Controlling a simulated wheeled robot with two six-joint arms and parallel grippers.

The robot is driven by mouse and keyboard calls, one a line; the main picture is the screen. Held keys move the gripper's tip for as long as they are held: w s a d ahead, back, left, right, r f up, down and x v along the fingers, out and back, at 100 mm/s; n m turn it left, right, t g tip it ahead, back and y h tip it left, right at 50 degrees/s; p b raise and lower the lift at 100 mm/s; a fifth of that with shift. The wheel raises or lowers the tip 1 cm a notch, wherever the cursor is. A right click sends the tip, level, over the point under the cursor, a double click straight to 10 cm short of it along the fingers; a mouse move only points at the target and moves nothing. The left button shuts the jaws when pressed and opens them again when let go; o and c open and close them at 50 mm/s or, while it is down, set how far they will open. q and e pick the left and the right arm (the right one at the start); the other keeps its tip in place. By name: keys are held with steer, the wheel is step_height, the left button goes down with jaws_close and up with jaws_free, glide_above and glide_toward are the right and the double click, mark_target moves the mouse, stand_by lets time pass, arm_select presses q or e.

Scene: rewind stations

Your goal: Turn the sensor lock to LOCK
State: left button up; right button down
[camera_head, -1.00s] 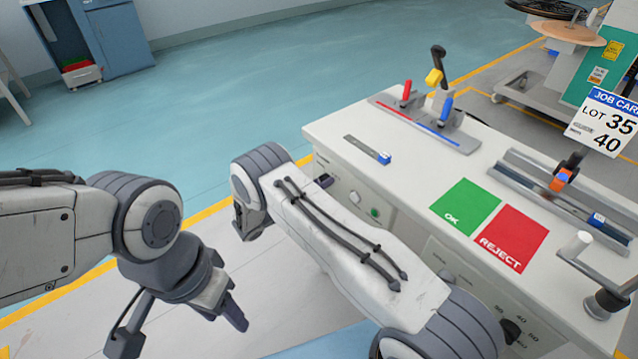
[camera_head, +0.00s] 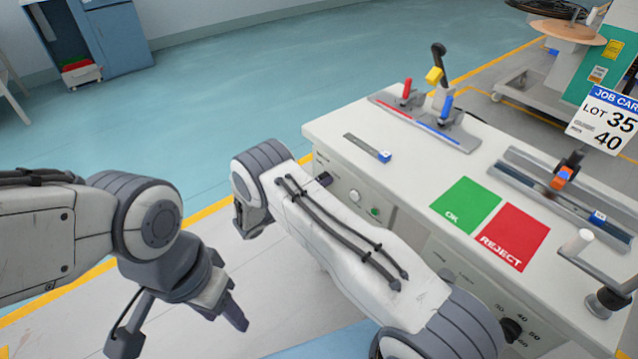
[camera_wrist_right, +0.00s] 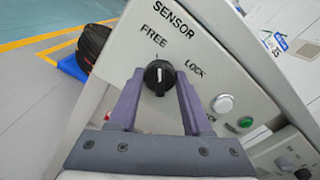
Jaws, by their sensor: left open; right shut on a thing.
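The sensor lock is a round black knob (camera_wrist_right: 158,77) with a white mark, on a white panel in the right wrist view. The words SENSOR and FREE stand above it and LOCK is to its right. Its white mark points roughly up in the picture, nearer FREE than LOCK. My right gripper (camera_wrist_right: 159,80) is shut on the knob, a purple-grey finger on each side. My left gripper (camera_head: 180,328) is open and empty, low at the left, away from the bench.
The white bench (camera_head: 400,185) carries a green OK pad (camera_head: 466,205), a red REJECT pad (camera_head: 513,237), rails and levers. A white button (camera_wrist_right: 223,104) and a green button (camera_wrist_right: 246,122) sit beside the knob.

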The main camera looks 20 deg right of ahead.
steer(key=m+b, duration=0.6)
steer(key=m, duration=1)
steer(key=shift+f, duration=0.1)
steer(key=shift+s+m, duration=0.1)
steer(key=shift+m, duration=0.3)
steer(key=shift+c, duration=1.7)
jaws_free()
steer(key=v, duration=1)
steer(key=shift+a, duration=0.25)
